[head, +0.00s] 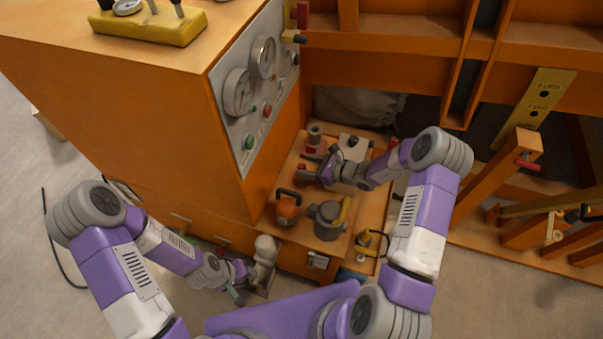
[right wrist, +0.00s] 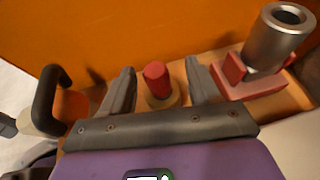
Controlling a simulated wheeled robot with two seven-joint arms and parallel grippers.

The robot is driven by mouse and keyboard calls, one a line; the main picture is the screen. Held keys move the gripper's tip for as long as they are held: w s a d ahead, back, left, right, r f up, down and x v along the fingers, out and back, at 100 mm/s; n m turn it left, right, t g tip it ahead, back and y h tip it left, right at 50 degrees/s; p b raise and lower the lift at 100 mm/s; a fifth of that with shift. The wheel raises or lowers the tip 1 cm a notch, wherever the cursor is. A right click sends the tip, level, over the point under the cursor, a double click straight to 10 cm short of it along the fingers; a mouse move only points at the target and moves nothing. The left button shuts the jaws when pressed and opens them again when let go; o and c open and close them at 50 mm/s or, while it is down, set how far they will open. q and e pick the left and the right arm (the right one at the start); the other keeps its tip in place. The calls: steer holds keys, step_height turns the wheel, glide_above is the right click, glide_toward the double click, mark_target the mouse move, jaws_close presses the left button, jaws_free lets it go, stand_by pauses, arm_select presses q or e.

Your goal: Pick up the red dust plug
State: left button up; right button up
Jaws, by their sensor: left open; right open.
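The red dust plug (right wrist: 156,78) stands upright in a round tan seat (right wrist: 160,101) in the right wrist view. The open fingers of my right gripper (head: 311,166) are on either side of it, with a visible gap on each side. In the head view the plug (head: 301,169) shows only as a small red patch by the right gripper's fingertips. My left gripper (head: 242,284) is open and empty, low beside the orange cabinet.
A metal cylinder in a red block (right wrist: 248,82) stands right of the plug. An orange item with a black handle (head: 288,207) and a grey round fitting (head: 328,219) share the shelf. The orange gauge cabinet (head: 150,110) rises to the left.

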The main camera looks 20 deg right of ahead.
steer(key=x, duration=0.2)
steer(key=b+x, duration=0.1)
steer(key=x, duration=0.1)
steer(key=shift+s+a+f, duration=0.1)
steer(key=shift+a+f, duration=0.15)
steer(key=shift+a, duration=0.1)
steer(key=shift+r, duration=0.1)
steer(key=c, duration=1)
